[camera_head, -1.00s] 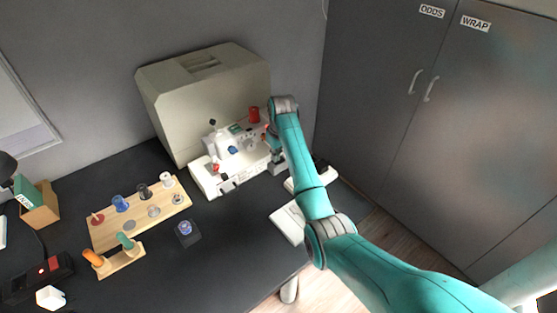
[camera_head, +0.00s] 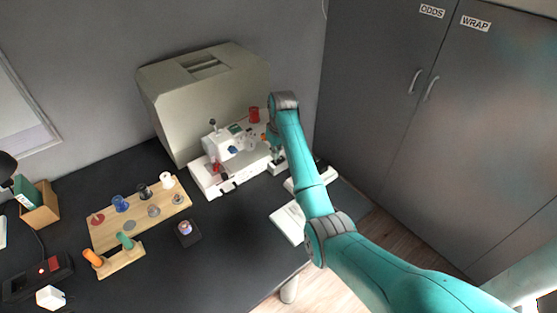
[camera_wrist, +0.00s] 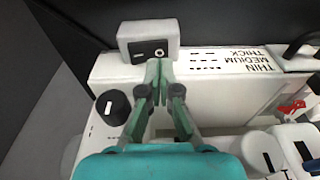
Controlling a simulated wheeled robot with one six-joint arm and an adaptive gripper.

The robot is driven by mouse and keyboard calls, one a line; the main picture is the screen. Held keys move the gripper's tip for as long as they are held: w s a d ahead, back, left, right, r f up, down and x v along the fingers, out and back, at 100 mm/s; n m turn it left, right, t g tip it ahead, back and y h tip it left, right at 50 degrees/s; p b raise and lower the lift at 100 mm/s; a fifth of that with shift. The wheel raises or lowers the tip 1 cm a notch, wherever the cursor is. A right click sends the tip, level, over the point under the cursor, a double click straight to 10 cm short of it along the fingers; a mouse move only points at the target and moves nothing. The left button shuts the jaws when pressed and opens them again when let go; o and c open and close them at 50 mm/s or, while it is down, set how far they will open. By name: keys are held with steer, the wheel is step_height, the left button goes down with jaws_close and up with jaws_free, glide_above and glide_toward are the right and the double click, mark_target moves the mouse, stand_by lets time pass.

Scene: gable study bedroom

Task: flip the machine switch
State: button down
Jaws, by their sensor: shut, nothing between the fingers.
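The white sewing machine (camera_head: 229,146) stands on the dark desk in front of its beige cover. In the wrist view its white top (camera_wrist: 222,66) carries the words THIN, MEDIUM and THICK. A black rocker switch (camera_wrist: 149,50) with white marks sits on a pale block at the machine's end. My gripper (camera_wrist: 160,64) is shut and empty, its green fingertips just at the near edge of this block, below the switch. I cannot tell whether they touch it. In the head view my gripper (camera_head: 275,150) is at the machine's right end, partly hidden by my arm.
A black knob (camera_wrist: 113,107) stands left of my fingers. The beige cover (camera_head: 205,95) rises behind the machine. A wooden spool rack (camera_head: 105,230) and a small dark coaster (camera_head: 188,238) lie to the left. Grey cupboards (camera_head: 450,130) stand on the right.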

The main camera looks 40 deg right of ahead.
mark_target(276, 162)
steer(key=shift+r, duration=2.55)
